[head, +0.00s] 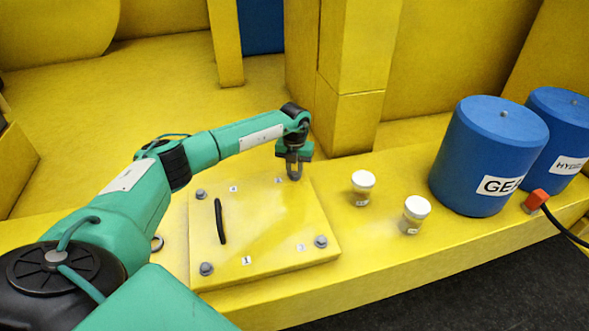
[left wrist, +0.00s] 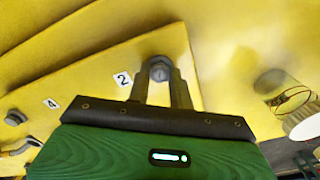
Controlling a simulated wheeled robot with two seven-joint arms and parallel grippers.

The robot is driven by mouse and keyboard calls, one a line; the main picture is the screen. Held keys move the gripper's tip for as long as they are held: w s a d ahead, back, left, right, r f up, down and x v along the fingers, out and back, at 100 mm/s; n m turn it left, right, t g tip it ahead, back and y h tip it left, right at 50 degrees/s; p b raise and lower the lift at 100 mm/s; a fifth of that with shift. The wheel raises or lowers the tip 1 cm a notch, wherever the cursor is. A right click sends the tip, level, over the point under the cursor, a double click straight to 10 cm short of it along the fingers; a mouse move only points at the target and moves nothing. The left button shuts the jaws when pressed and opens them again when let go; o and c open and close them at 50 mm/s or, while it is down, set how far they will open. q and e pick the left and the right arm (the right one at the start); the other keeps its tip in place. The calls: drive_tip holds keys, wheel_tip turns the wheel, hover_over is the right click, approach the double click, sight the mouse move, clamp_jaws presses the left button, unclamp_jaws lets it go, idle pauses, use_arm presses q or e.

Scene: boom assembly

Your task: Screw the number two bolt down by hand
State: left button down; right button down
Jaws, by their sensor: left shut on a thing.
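The number two bolt (left wrist: 159,71) stands at a corner of the yellow hatch plate (head: 270,225), beside the label 2 (left wrist: 122,79). My left gripper (head: 294,170) points down at that far right corner, and its jaws are shut on the bolt's head. In the left wrist view the two fingers (left wrist: 161,88) lie on either side of the head. The gripper hides the bolt in the head view, and I cannot tell how deep it sits. My right gripper is not in view.
Other bolts sit at the far left (head: 201,194), near left (head: 206,268) and near right (head: 321,241) corners. The plate has a black handle (head: 220,221). Two white-lidded jars (head: 361,190) (head: 414,216) stand right of it, then blue drums (head: 487,155) (head: 562,130) and a red-ended hose (head: 536,200).

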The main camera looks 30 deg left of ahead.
use_arm(q)
drive_tip(key=shift+f+m+b, duration=0.2)
drive_tip(key=shift+m+b, duration=0.7)
drive_tip(key=shift+b, duration=0.3)
drive_tip(key=m+b, duration=0.7)
drive_tip(key=m, duration=0.1)
drive_tip(key=shift+r+m, duration=0.15)
drive_tip(key=shift+m, duration=0.15)
drive_tip(key=shift+m+b, duration=0.3)
drive_tip(key=shift+r, duration=0.2)
drive_tip(key=c, duration=1.2)
unclamp_jaws()
drive_tip(key=shift+f, duration=0.1)
drive_tip(key=shift+c, duration=0.2)
